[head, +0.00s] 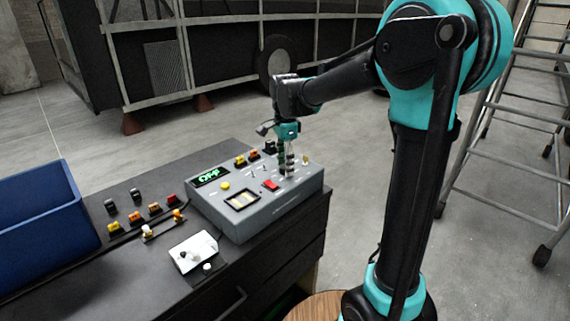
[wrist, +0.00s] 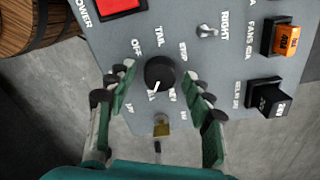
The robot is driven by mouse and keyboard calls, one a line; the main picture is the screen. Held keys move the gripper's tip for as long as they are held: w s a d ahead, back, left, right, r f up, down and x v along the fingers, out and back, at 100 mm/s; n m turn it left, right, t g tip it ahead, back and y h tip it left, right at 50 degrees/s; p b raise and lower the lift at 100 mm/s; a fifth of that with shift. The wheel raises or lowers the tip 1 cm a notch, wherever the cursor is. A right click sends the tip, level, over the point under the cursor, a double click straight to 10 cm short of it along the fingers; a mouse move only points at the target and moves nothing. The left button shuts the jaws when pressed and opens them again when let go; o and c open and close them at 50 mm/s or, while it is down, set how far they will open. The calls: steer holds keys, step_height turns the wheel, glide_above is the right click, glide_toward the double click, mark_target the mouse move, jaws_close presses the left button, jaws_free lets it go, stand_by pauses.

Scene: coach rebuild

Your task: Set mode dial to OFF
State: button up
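The mode dial (wrist: 160,72) is a round black knob on the grey control box (head: 215,212). Labels around it include OFF, TAIL and STOP. Its white mark points down and slightly left in the wrist view, away from the OFF label at its upper left. My gripper (wrist: 157,77) is open, with one finger on each side of the dial and a visible gap on both sides. In the head view my gripper (head: 286,160) points down over the right part of the box and hides the dial. The box's display (head: 210,176) shows green letters that look like OFF.
A red POWER switch (wrist: 120,8), a toggle (wrist: 207,31), orange (wrist: 286,39) and black (wrist: 268,98) plug-in parts, and a brass lock (wrist: 161,127) surround the dial. A blue bin (head: 45,215) and a white plate (head: 193,251) are on the bench to the left.

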steer(key=c, duration=1)
steer(key=shift+o, duration=0.2)
steer(key=shift+n, duration=0.3)
